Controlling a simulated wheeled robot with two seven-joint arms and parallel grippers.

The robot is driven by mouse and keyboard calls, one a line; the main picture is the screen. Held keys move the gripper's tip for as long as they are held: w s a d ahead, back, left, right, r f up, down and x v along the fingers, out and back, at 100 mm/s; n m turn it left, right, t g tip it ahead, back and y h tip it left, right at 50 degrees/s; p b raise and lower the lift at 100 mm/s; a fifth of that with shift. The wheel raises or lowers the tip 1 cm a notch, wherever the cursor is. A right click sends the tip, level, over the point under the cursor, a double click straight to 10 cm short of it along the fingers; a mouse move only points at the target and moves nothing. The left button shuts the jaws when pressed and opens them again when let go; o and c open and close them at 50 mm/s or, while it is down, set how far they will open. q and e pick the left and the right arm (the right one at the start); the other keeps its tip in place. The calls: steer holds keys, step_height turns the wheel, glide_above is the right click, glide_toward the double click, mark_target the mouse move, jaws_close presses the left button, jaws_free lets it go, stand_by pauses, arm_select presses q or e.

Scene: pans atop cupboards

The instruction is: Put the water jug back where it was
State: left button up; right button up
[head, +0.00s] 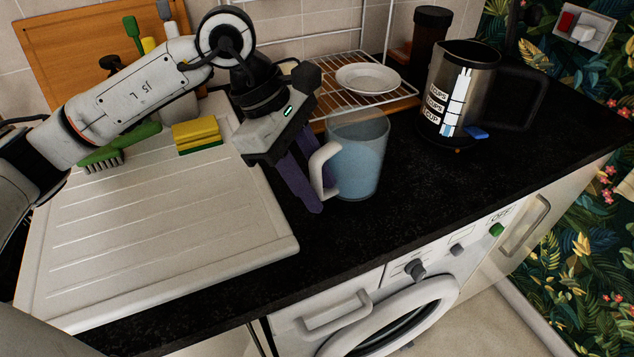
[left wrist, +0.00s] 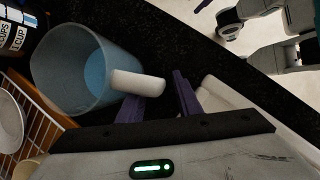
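The water jug (head: 362,152) is a translucent blue cup-like jug with a white handle. It stands upright on the black counter, and it also shows in the left wrist view (left wrist: 72,72). My left gripper (head: 311,198) is at the handle side, its purple fingers pointing down. In the left wrist view the fingers (left wrist: 158,102) are apart, with the handle's end near the gap between them. I cannot tell whether either finger touches the handle.
A kettle (head: 462,85) stands right of the jug. A wire rack (head: 332,98) with a white plate (head: 368,77) is behind. A white draining board (head: 160,235) with a sponge (head: 197,135) lies left. The counter (head: 330,240) in front of the jug is clear.

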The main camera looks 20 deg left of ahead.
arm_select(q)
steer(key=v, duration=1.1)
steer(key=shift+r, duration=0.25)
stand_by(0.8)
